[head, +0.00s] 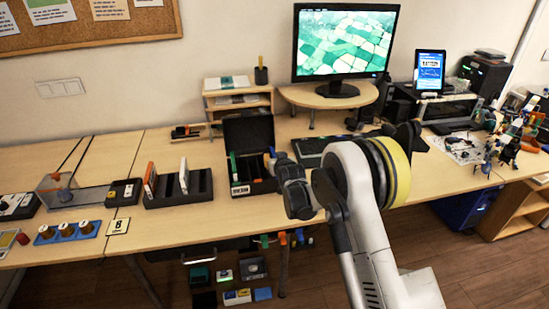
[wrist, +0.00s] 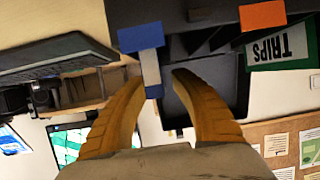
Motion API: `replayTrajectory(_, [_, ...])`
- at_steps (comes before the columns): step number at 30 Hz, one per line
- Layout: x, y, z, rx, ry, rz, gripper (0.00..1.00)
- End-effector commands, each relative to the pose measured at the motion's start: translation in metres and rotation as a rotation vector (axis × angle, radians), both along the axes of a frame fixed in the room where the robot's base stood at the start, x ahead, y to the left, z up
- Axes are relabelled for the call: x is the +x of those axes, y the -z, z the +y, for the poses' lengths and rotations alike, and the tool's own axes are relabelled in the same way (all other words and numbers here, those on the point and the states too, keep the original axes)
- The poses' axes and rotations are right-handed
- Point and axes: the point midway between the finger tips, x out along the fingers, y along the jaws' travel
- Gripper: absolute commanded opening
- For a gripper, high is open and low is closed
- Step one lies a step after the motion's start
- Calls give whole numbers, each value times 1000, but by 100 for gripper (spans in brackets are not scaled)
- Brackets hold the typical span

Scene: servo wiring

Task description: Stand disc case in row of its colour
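My gripper (wrist: 157,80) is open. Its two orange-brown fingers stand apart, and a blue-topped piece with a grey stem (wrist: 140,38) shows between and beyond their tips; I cannot tell if they touch it. In the head view my gripper (head: 278,165) is at the right side of an open black box (head: 252,188) with a raised lid. A green piece lettered TRIPS (wrist: 282,48) and an orange piece (wrist: 262,16) show at the box. A black slotted rack (head: 178,198) left of the box holds an orange-red case (head: 150,180) and a white case (head: 183,175).
A monitor (head: 344,45) on a wooden stand is behind, with a keyboard (head: 312,150) in front of it. A small wooden shelf (head: 238,103) stands behind the box. A number card (head: 118,226) and a blue holder (head: 68,232) lie at the left. Clutter fills the right end.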

Motion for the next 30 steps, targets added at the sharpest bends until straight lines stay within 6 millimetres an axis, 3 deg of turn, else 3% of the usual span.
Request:
replayTrajectory(5, [-12, -10, -4, 0, 0, 0, 29])
replayTrajectory(18, [-93, -45, -27, 0, 0, 0, 29])
replayTrajectory(30, [-108, -57, -36, -2, 5, 8, 29])
